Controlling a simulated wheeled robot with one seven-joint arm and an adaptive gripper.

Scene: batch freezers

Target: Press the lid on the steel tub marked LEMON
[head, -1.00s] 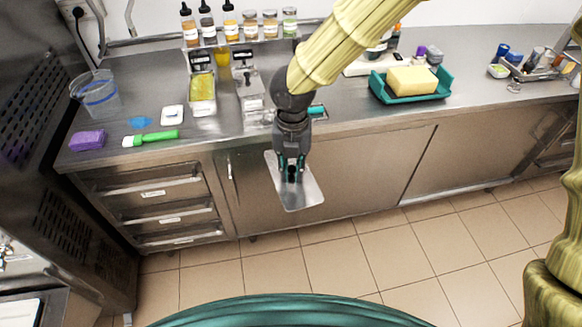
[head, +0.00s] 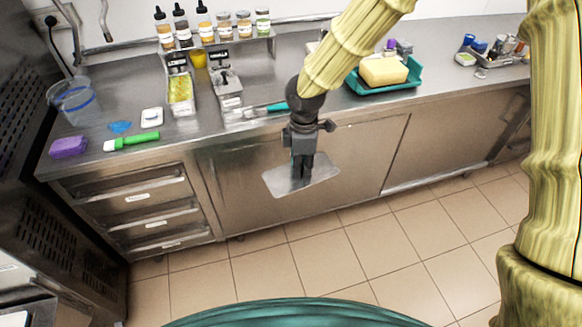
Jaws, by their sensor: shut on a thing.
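My gripper (head: 302,172) is shut on a flat steel lid (head: 278,184), held in the air in front of the cupboard doors, below counter height and apart from the tubs. A long steel tub (head: 182,108) with yellow contents stands on the counter, up and left of my gripper. A second steel tub (head: 228,99) stands just right of it, with greyish contents. Each has a small dark sign behind it: one behind the yellow tub (head: 178,57) and one behind the grey tub (head: 219,54). Their lettering is too small to read surely.
A teal-handled tool (head: 268,109) lies right of the tubs. Left are a white scale-like item (head: 152,117), a green-handled brush (head: 132,141), a purple block (head: 68,146) and a clear jug (head: 76,101). A bottle shelf (head: 221,41) stands behind. A teal tray (head: 388,88) sits right.

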